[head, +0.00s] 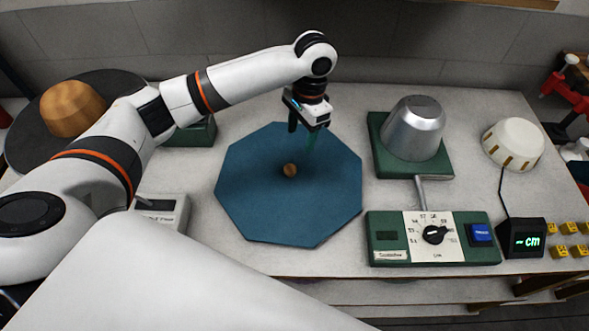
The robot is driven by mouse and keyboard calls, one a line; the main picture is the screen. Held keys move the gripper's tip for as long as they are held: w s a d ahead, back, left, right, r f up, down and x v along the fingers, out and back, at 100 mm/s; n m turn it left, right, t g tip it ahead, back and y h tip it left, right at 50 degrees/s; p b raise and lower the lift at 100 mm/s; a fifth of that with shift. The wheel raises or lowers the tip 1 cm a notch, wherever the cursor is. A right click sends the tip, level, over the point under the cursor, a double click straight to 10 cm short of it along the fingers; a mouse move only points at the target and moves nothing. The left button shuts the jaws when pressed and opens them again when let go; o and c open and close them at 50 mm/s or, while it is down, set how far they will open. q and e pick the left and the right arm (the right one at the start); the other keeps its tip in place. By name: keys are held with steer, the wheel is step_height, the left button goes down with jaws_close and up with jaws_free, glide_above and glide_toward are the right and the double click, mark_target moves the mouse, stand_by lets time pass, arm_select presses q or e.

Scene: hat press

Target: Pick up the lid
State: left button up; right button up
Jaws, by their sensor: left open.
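A flat blue octagonal piece (250,205) with a small round wooden knob (290,170) at its middle lies on the table; it looks like the lid. My left gripper (302,138) is open and empty, pointing down over the far part of the blue piece, slightly beyond and to the right of the knob in the picture. The fingers look apart from the knob; their exact height above the blue surface is hard to tell. My right gripper is not in view.
A metal hat form (413,130) on a green base stands right of the blue piece. A green control box (385,222) with a dial, a black "cm" display (525,238) and a cream drum (513,143) are farther right. A wooden block (72,108) sits on a dark disc at left.

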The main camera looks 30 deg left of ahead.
arm_select(q)
steer(key=p, duration=0.2)
glide_above(290, 168)
steer(key=w+d, duration=0.1)
step_height(290, 168, down, 6)
steer(key=shift+f, duration=0.4)
steer(key=f, duration=0.1)
steer(key=f+p, duration=0.1)
steer(key=s+f, duration=0.1)
steer(key=shift+a+f, duration=0.25)
steer(key=shift+a, duration=0.15)
steer(key=shift+f, duration=0.5)
steer(key=shift+w, duration=0.1)
jaws_close()
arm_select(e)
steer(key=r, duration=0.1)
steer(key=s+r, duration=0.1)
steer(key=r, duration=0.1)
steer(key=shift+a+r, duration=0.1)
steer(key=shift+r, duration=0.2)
